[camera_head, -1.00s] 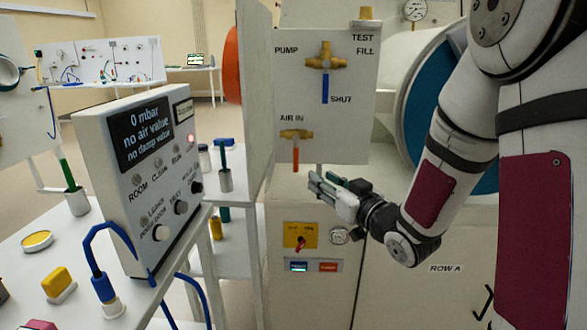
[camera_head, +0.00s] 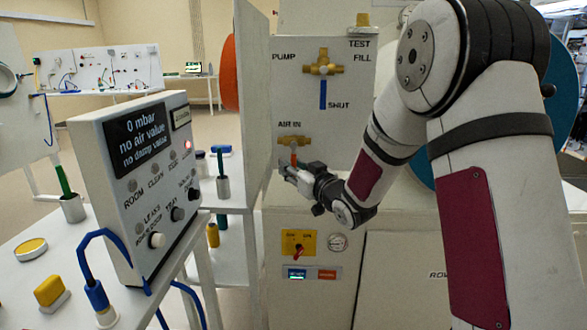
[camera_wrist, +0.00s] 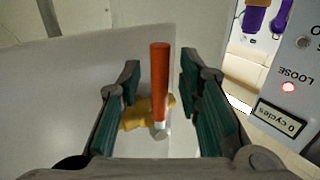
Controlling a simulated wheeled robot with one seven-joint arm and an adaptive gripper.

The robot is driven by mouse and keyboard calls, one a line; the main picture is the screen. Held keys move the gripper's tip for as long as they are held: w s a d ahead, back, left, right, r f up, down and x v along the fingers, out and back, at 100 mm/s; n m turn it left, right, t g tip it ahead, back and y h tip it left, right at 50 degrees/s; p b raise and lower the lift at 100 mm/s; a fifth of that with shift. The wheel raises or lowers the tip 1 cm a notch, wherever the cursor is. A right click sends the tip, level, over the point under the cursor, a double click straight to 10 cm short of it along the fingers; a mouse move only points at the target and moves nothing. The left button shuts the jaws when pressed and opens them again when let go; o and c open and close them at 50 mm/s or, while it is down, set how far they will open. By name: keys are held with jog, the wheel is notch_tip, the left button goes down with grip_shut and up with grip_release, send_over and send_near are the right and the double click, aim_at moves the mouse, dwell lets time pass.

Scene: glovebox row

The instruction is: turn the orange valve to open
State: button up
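The orange valve is the small brass fitting (camera_head: 294,141) under the AIR IN label on the white panel. Its orange lever (camera_head: 293,155) hangs downward, its lower part hidden by my gripper. In the wrist view the orange lever (camera_wrist: 160,82) stands between the two green-padded fingers, with the brass body (camera_wrist: 134,115) behind it. My gripper (camera_wrist: 160,100) is open, with a gap on both sides of the lever. In the head view my gripper (camera_head: 286,170) is at the lever's lower end.
Above is another brass valve (camera_head: 323,69) with a blue lever marked SHUT. A grey control box (camera_head: 150,215) reading 0 mbar stands to the left, and it also shows at the right of the wrist view (camera_wrist: 290,75).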

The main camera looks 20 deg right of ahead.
grip_shut()
jog(key=shift+d, duration=0.1)
dwell(0.3)
jog(key=shift+s+d+r+n+g+h+b, duration=0.3)
jog(key=shift+d+r+n+g+h+b, duration=0.75)
jog(key=shift+n+h, duration=0.6)
jog(key=shift+s+d+r+n+g+h+b, duration=0.5)
jog(key=shift+d+r+n+g+h, duration=0.55)
jog(key=shift+n, duration=1.05)
jog(key=shift+s+d+r+n+g+h+b, duration=0.15)
jog(key=shift+d+r+n+g+h+b, duration=0.65)
jog(key=shift+n+g+h, duration=0.85)
jog(key=shift+a+r+n+t, duration=0.1)
jog(key=shift+a+n+t, duration=0.05)
jog(key=shift+n+t, duration=0.2)
